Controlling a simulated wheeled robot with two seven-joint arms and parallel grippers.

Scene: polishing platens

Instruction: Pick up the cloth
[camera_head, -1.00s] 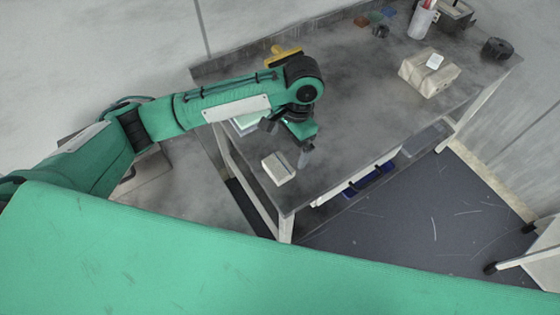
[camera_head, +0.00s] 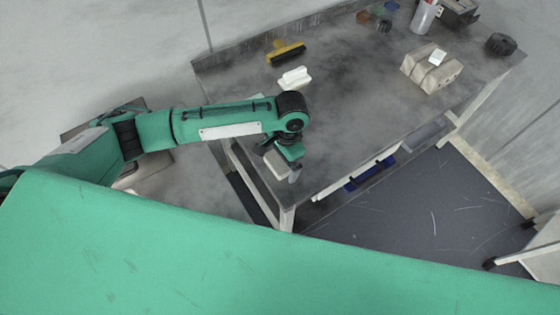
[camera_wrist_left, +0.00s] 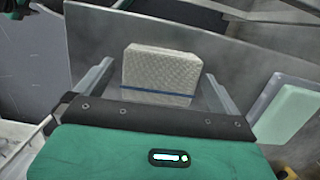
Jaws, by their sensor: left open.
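The cloth (camera_head: 278,166) is a pale, folded, block-shaped bundle near the front left corner of the grey table (camera_head: 350,105). In the left wrist view the cloth (camera_wrist_left: 161,72) has a woven texture and a thin blue line across its near side. My left gripper (camera_head: 284,168) is over the cloth and partly covers it in the head view. In the left wrist view my left gripper (camera_wrist_left: 157,85) is open, with the cloth showing between its two spread fingers. I cannot tell whether the fingers touch it. My right gripper is not in view.
A pale green pad (camera_wrist_left: 292,112) lies to the right in the left wrist view. A white block (camera_head: 294,78) and a yellow-handled brush (camera_head: 286,52) lie farther back. A wrapped package (camera_head: 431,68) and a dark round object (camera_head: 500,45) sit to the right. The table's middle is clear.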

